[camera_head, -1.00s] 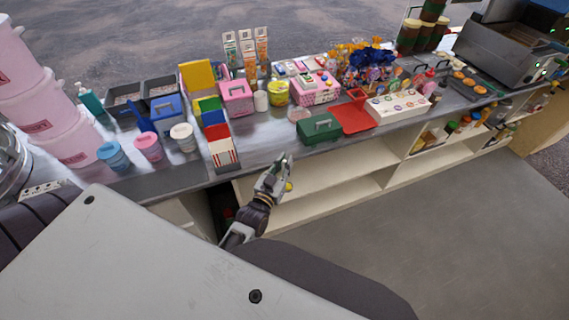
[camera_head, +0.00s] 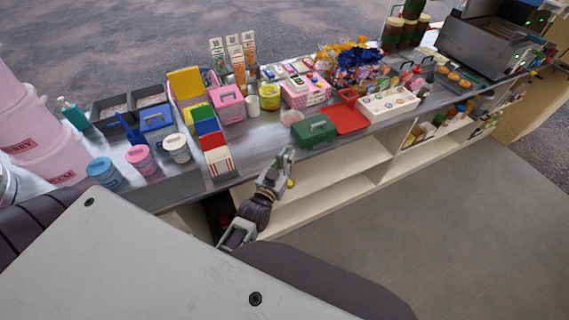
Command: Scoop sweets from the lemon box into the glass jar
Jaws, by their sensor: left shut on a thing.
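My left gripper (camera_head: 279,168) is just in front of the counter's front edge, below the green box. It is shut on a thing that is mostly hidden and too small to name. A small yellow spot (camera_head: 290,184) shows beside its fingers. A box with a raised yellow lid (camera_head: 185,83) stands on the counter to the left; I cannot tell if it is the lemon box. A small clear, pinkish container (camera_head: 291,117) stands by the green box; I cannot tell if it is the glass jar. My right gripper is not in view.
The counter (camera_head: 262,141) holds a green box (camera_head: 314,130), a red tray (camera_head: 345,116), a white box of sweets (camera_head: 389,104), pink boxes and several lidded tubs (camera_head: 177,148). Open shelves (camera_head: 330,180) lie below. The grey floor (camera_head: 450,210) on the right is clear.

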